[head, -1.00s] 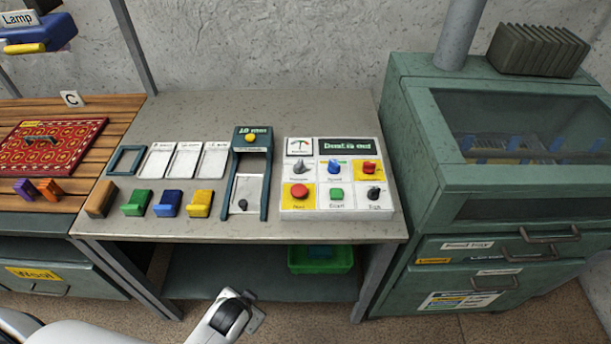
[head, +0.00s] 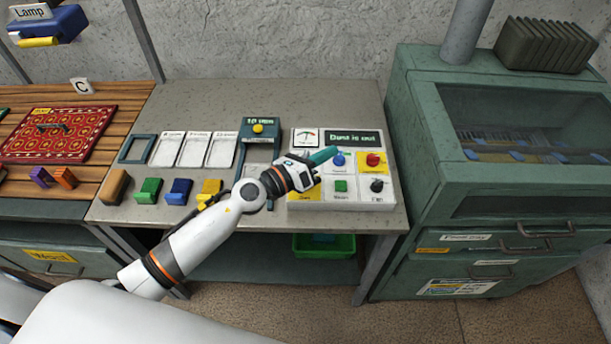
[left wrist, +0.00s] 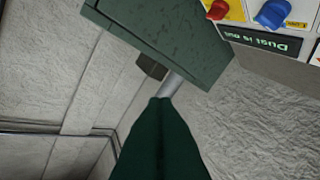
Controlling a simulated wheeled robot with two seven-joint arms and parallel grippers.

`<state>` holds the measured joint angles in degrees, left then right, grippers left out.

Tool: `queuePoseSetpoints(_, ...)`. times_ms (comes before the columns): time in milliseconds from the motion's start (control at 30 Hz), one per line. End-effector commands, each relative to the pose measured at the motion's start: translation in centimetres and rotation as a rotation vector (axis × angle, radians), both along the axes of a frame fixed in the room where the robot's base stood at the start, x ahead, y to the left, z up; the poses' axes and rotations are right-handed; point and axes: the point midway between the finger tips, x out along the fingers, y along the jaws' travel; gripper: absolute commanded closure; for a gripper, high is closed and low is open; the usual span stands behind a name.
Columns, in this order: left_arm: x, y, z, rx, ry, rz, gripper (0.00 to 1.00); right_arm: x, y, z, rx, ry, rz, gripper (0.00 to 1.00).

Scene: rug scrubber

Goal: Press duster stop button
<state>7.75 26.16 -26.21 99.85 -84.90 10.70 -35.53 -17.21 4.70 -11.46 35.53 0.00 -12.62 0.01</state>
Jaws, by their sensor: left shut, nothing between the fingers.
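The white control panel (head: 358,202) sits at the right end of the workbench, its display (head: 352,138) reading "Dust is out". It has a blue knob (head: 339,159), a red knob on a yellow square (head: 373,159), a green button (head: 341,186) and a black knob (head: 377,185). Small labels are too blurred to read surely. My left gripper (head: 331,152) is shut and empty, its green fingers over the panel's upper middle, just left of the blue knob; contact cannot be told. My wrist hides the red round button at lower left. The left wrist view shows the shut fingers (left wrist: 160,112) and the panel's edge.
Left of the panel stand a slotted gauge (head: 258,128), white cards (head: 195,150) and coloured blocks (head: 149,190). A green cabinet (head: 425,130) rises close to the panel's right. A green bin (head: 323,246) sits under the bench.

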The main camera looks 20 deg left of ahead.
Motion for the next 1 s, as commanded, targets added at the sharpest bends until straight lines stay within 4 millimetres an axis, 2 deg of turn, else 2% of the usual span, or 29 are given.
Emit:
queuePoseSetpoints(33, 0.3, -0.6, 0.5, 0.180, -0.071, -0.082, 1.00, 0.0, 0.0, 0.6, 0.000, 0.000, 0.000, 0.64)
queuePoseSetpoints(167, 0.6, -0.5, -1.0, 0.638, -0.204, -0.272, 1.00, 0.0, 0.0, 1.3, 0.000, 0.000, 0.000, 0.64)
queuePoseSetpoints(300, 1.6, 2.4, -2.8, 1.048, -0.268, -0.411, 1.00, 0.0, 0.0, 1.9, 0.000, 0.000, 0.000, 0.64)
queuePoseSetpoints(400, 2.2, 4.7, -3.5, 1.250, -0.277, -0.472, 1.00, 0.0, 0.0, 2.1, 0.000, 0.000, 0.000, 0.64)
queuePoseSetpoints(500, 2.6, 6.3, -3.9, 1.365, -0.274, -0.504, 1.00, 0.0, 0.0, 2.2, 0.001, 0.000, 0.000, 0.64)
queuePoseSetpoints(600, 2.7, 6.9, -4.0, 1.412, -0.271, -0.518, 1.00, 0.0, 0.1, 2.2, 0.001, 0.000, -0.001, 0.64)
queuePoseSetpoints(1000, 2.7, 7.0, -4.2, 1.415, -0.270, -0.519, 1.00, 0.0, 0.3, 2.1, 0.003, 0.000, -0.002, 0.64)
